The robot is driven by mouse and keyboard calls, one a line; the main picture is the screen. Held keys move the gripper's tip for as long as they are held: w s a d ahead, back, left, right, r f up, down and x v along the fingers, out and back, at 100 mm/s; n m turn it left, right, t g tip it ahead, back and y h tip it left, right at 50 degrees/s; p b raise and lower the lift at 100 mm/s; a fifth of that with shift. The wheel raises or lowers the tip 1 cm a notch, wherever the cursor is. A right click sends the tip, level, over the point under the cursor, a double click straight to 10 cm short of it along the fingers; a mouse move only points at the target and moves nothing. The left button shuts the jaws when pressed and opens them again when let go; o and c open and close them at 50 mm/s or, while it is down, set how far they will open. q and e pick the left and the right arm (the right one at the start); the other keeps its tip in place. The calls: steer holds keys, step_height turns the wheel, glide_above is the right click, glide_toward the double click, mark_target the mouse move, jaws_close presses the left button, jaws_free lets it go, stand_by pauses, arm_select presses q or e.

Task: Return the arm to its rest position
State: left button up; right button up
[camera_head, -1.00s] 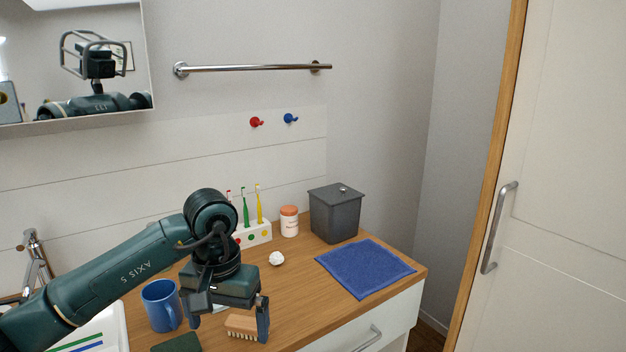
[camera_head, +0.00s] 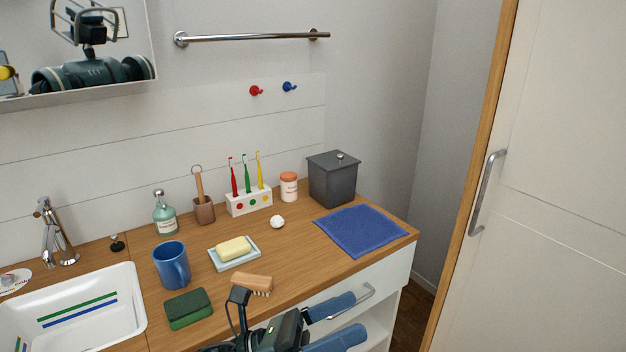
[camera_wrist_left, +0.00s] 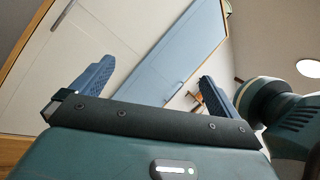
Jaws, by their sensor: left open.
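My left gripper (camera_head: 357,315) is at the bottom of the head view, low in front of the counter. Its two blue fingers are spread apart and point right, with nothing seen between them. They lie in front of the white drawer front (camera_head: 390,272) and close to its metal handle (camera_head: 368,291) in the picture; I cannot tell whether they touch it. In the left wrist view both fingers (camera_wrist_left: 157,75) stand wide apart, with a pale door and a blue panel beyond. My right gripper is not in view.
On the wooden counter (camera_head: 300,262) are a brush (camera_head: 252,283), green sponge (camera_head: 188,308), blue mug (camera_head: 171,265), soap dish (camera_head: 221,262), toothbrush holder (camera_head: 248,201), grey bin (camera_head: 333,180) and blue cloth (camera_head: 361,230). The sink (camera_head: 125,312) is left; a door (camera_head: 560,200) stands right.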

arm_select(q)
steer(key=w+a+f+n+t+y, duration=0.1)
steer(key=a+f+n+t+y, duration=0.45)
steer(key=n, duration=0.85)
steer(key=w+a+f+n+t+y, duration=0.2)
steer(key=a+f+n+t+y, duration=0.4)
steer(key=n, duration=0.8)
steer(key=s+a+f+n+g+y, duration=0.2)
steer(key=s+a+f+n+y, duration=0.1)
steer(key=s+f+n, duration=0.3)
steer(key=s+a+f+n+g+y+p, duration=0.1)
steer(key=s+a+f+n+g+y, duration=0.2)
steer(key=s+f+n, duration=0.3)
step_height(320, 180, down, 3)
steer(key=shift+r+n+y, duration=0.15)
steer(key=shift+n+y, duration=0.5)
steer(key=shift+n, duration=0.45)
steer(key=shift+a, duration=0.1)
